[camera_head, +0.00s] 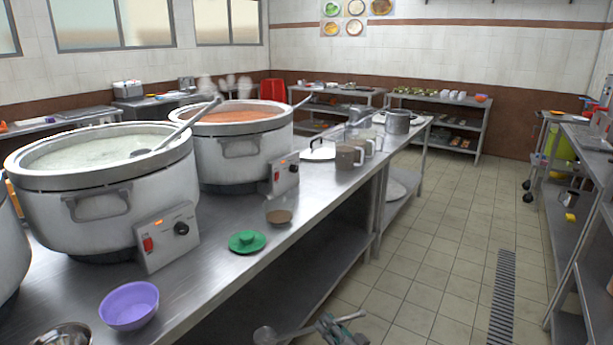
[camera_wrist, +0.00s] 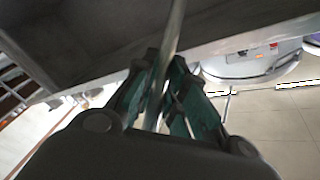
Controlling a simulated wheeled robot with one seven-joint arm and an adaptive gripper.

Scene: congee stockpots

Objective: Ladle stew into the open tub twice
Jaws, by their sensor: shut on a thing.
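My gripper (camera_head: 335,326) is at the bottom of the head view, low in front of the counter. It is shut on the thin metal handle of a ladle (camera_head: 265,335), whose round bowl is to the left. In the wrist view my gripper's dark green fingers (camera_wrist: 165,68) close around the ladle handle (camera_wrist: 177,25). A purple open bowl (camera_head: 130,306) sits at the counter's near left. I cannot tell which vessel is the tub.
A pot of pale congee (camera_head: 95,190) stands nearer on the steel counter (camera_head: 215,285). The tiled aisle (camera_head: 440,250) is clear; shelves (camera_head: 575,225) line the right.

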